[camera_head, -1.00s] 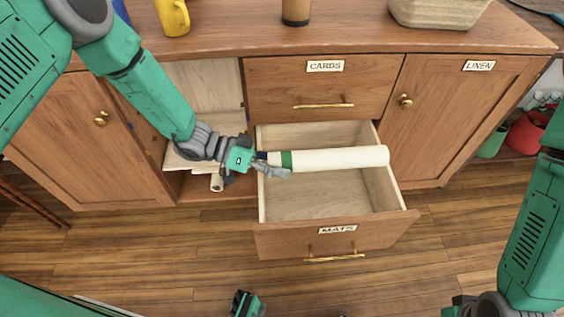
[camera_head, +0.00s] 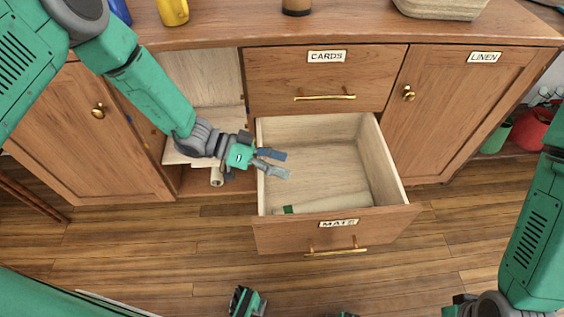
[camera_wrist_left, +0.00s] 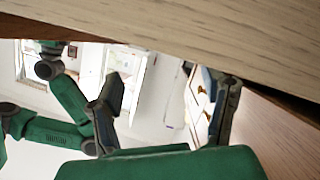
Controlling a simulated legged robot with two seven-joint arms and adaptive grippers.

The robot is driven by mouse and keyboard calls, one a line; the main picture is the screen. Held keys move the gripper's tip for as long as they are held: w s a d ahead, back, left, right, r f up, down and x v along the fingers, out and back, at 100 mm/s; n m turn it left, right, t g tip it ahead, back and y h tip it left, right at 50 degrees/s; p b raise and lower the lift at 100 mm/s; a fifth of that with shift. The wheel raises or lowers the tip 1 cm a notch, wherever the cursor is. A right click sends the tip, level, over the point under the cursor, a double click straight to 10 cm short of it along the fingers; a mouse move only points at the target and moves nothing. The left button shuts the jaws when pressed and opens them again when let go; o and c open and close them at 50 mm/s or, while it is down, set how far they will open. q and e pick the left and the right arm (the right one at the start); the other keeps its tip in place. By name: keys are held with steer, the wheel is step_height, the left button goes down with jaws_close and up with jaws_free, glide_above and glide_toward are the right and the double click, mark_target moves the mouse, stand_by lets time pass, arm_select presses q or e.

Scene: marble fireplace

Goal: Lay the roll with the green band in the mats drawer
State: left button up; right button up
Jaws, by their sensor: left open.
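The mats drawer (camera_head: 275,240), labelled MATS, is pulled open. The roll with the green band (camera_head: 289,210) lies low inside it, against the front panel. Only its green band and a short pale strip show over the front edge; the rest is hidden. My left gripper (camera_head: 278,164) is open and empty above the drawer's left side, apart from the roll. Its spread fingers also show in the left wrist view (camera_wrist_left: 165,105), with a pale wooden board close above them.
The cards drawer (camera_head: 326,78) above is shut, and so is the linen door (camera_head: 455,110). Left of the mats drawer is an open shelf compartment with another pale roll (camera_head: 217,176) sticking out. A yellow mug (camera_head: 173,12) and a basket (camera_head: 440,8) stand on top.

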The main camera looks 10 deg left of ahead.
arm_select(q)
steer(key=v, duration=1.1)
steer(key=shift+a, duration=0.4)
